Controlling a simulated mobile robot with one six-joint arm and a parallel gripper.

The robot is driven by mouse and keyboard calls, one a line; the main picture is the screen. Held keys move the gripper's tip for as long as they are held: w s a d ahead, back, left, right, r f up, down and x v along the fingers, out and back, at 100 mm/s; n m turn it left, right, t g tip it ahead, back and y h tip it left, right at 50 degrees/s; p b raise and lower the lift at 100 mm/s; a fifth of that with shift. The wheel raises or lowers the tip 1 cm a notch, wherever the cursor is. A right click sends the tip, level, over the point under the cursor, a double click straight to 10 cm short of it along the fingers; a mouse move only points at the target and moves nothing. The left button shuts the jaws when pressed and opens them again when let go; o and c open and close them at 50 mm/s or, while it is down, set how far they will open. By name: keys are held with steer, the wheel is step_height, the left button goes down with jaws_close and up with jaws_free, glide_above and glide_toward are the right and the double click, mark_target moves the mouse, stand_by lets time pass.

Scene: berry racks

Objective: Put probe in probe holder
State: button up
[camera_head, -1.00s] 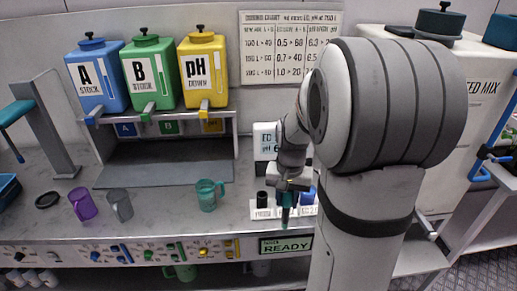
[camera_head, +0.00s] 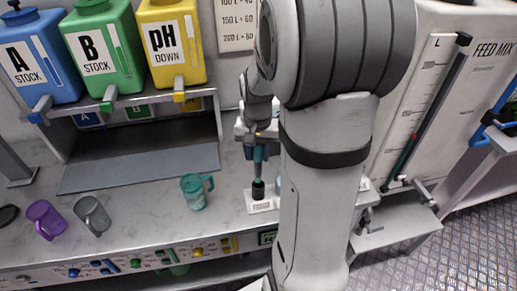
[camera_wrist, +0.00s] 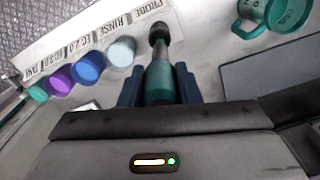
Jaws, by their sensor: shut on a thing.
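My gripper (camera_wrist: 158,90) is shut on the probe (camera_wrist: 158,82), which has a teal body and a narrower grey lower part. In the head view the probe (camera_head: 259,168) hangs roughly upright from my gripper (camera_head: 260,152). The probe holder (camera_head: 258,188) is a black cup at the left end of a white labelled strip. It also shows in the wrist view as a dark round holder (camera_wrist: 159,34) by the word PROBE. The probe's lower end lines up with the holder and meets it in both views. I cannot tell how deep the tip is.
In the wrist view, a pale cup (camera_wrist: 122,51), a blue cup (camera_wrist: 89,66) and a purple cup (camera_wrist: 62,78) stand along the strip. A teal mug (camera_head: 194,191) stands left of the holder. Stock tanks stand on a shelf (camera_head: 130,100) behind.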

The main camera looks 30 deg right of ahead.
mark_target(258, 176)
steer(key=shift+f+b, duration=2.3)
steer(key=shift+f, duration=1)
steer(key=shift+s+f+b, duration=0.1)
steer(key=shift+f+b, duration=0.2)
steer(key=o, duration=1.1)
step_height(258, 176, up, 8)
steer(key=shift+f, duration=0.1)
